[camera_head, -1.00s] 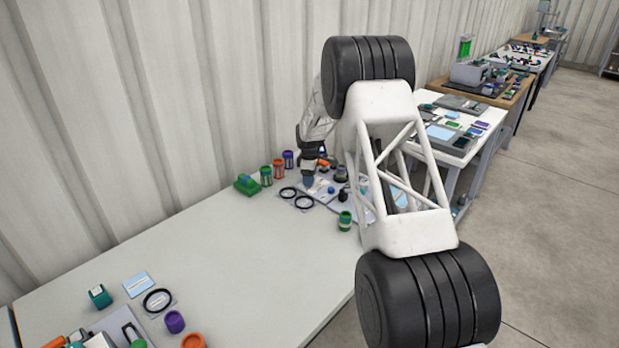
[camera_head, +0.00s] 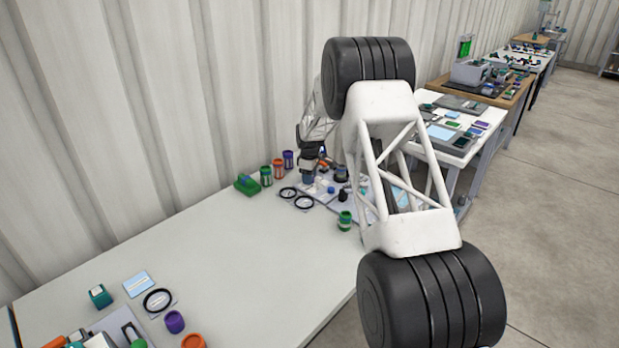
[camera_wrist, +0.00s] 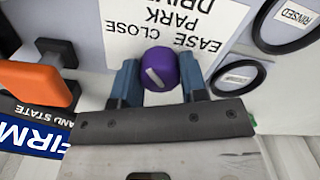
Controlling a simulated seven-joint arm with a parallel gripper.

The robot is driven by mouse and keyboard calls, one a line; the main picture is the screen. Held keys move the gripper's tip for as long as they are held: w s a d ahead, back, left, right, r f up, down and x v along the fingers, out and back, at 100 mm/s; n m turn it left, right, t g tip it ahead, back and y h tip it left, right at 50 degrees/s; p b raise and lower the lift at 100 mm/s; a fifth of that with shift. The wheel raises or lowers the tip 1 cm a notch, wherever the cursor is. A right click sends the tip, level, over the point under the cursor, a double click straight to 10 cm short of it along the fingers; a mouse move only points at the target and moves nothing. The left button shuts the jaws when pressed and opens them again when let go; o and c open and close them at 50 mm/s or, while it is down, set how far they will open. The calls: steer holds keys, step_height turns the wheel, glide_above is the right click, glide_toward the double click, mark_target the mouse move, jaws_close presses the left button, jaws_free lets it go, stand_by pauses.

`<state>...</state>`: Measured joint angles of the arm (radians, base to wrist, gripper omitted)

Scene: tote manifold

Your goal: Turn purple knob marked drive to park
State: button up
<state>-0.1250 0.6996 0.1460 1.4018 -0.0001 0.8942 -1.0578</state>
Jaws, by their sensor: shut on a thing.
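The purple knob (camera_wrist: 160,70) shows in the wrist view with a white pointer mark on its face, slanting from upper left to lower right. It sits below a white label (camera_wrist: 170,25) that reads upside down "DRIVE", "PARK" and "EASE CLOSE". My gripper (camera_wrist: 160,84) has its two blue fingers on either side of the knob, shut on it. In the head view my gripper (camera_head: 308,178) is at the far end of the table over the panel, and the knob cannot be made out there.
An orange handle (camera_wrist: 38,82) is left of my gripper in the wrist view. A black ring (camera_wrist: 238,76) lies at the right, below another ring around a "RINSED" label (camera_wrist: 293,17). In the head view, several coloured jars stand by the wall, including a green one (camera_head: 266,176).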

steer(key=m, duration=0.4)
steer(key=shift+m, duration=2)
steer(key=o, duration=0.9)
steer(key=shift+r, duration=0.2)
steer(key=shift+r, duration=3.7)
